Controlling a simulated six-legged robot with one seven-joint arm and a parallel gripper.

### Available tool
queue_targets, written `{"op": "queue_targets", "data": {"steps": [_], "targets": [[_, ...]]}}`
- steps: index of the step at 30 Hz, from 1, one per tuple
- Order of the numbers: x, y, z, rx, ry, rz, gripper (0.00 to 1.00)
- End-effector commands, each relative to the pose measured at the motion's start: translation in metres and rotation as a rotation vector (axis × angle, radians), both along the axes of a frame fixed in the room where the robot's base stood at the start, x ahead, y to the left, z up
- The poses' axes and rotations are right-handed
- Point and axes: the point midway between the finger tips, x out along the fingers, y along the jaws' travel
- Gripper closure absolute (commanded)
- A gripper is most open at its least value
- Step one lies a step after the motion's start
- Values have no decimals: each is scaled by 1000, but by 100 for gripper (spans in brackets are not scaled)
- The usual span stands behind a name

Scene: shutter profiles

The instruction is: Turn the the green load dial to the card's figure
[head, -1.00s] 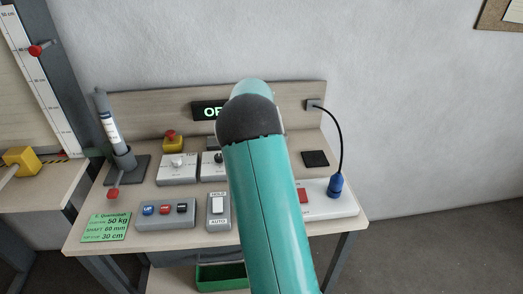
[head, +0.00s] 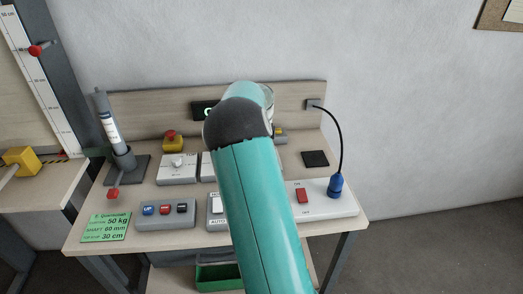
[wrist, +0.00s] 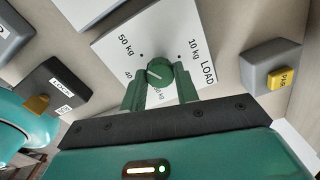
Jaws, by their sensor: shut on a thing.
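The green load dial (wrist: 160,71) sits on a white plate (wrist: 127,40) marked LOAD. The plate shows 50 kg at upper left and 10 kg at upper right, with smaller figures partly hidden near my fingers. My gripper (wrist: 159,78) has its two green fingers on either side of the dial, shut on it. A pale mark shows on the dial's face, but which figure it points to is hard to tell. The green card (head: 106,227) lies at the table's front left and reads 50 kg, 60 mm and 30 cm. In the head view my arm hides the dial and gripper.
Beside the dial are a grey box with a yellow button (wrist: 281,78) and a dark box with a yellow switch (wrist: 37,104). On the table stand a red-topped emergency button (head: 172,141), a three-button box (head: 165,214) and a power strip (head: 330,203) with a blue plug.

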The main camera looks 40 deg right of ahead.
Motion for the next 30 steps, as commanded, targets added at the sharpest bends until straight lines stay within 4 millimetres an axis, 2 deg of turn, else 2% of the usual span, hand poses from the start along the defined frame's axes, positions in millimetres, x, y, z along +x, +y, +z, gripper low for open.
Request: {"op": "queue_targets", "data": {"steps": [15,16,19,30], "targets": [[1,0,2,-2,-3,-27,92],[1,0,2,-2,-3,-27,68],[1,0,1,-2,-3,-26,48],[0,0,5,-1,-2,-25,48]]}}
